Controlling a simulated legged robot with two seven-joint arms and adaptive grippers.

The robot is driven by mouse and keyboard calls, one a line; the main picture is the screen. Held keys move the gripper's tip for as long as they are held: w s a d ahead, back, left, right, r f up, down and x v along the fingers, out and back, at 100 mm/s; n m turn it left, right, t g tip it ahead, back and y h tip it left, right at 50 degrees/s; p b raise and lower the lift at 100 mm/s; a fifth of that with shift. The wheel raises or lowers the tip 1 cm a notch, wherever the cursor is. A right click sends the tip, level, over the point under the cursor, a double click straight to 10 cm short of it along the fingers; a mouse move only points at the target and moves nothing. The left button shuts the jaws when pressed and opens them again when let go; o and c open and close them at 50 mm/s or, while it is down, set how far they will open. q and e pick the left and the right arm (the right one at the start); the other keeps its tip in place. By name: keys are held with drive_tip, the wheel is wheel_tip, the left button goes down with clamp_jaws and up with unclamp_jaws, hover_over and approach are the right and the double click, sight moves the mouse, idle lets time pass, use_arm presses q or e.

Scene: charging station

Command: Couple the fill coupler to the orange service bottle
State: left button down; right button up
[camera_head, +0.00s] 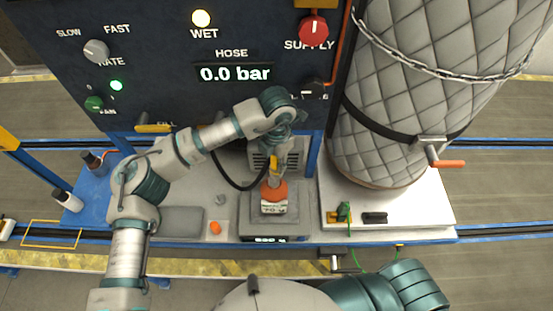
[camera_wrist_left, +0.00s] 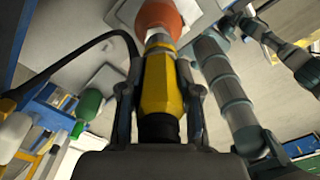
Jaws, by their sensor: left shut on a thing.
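My left gripper (camera_head: 274,164) comes down over the bottle from above. It is shut on the yellow fill coupler (camera_head: 274,167), and a dark hose loops off to the left. In the left wrist view the coupler (camera_wrist_left: 162,85) sits upright between both fingers, its metal tip pointing at the orange bottle (camera_wrist_left: 159,15). The tip appears to meet or nearly meet the bottle; I cannot tell if it is seated. In the head view the orange service bottle (camera_head: 273,192), with a white label, stands upright on a grey scale (camera_head: 258,226). My right gripper is out of view.
The dark panel (camera_head: 160,50) behind shows 0.0 bar, with a red supply knob (camera_head: 313,28). A quilted tank (camera_head: 390,110) with a chain stands to the right. A small orange cap-like item (camera_head: 215,228) lies left of the scale. Dark and white bottles stand on a blue shelf at left.

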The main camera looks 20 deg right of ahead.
sight(273, 169)
use_arm(q)
drive_tip(key=shift+a+r, duration=0.15)
drive_tip(key=shift+r, duration=0.25)
drive_tip(key=shift+a, duration=0.2)
idle(0.3)
idle(0.5)
drive_tip(key=shift+a+b, duration=0.1)
drive_tip(key=shift+b, duration=0.55)
idle(0.4)
drive_tip(key=shift+f+b, duration=1.85)
drive_tip(key=shift+f, duration=0.55)
drive_tip(key=c, duration=0.7)
unclamp_jaws()
wheel_tip(273, 169, up, 12)
drive_tip(key=shift+f, duration=0.1)
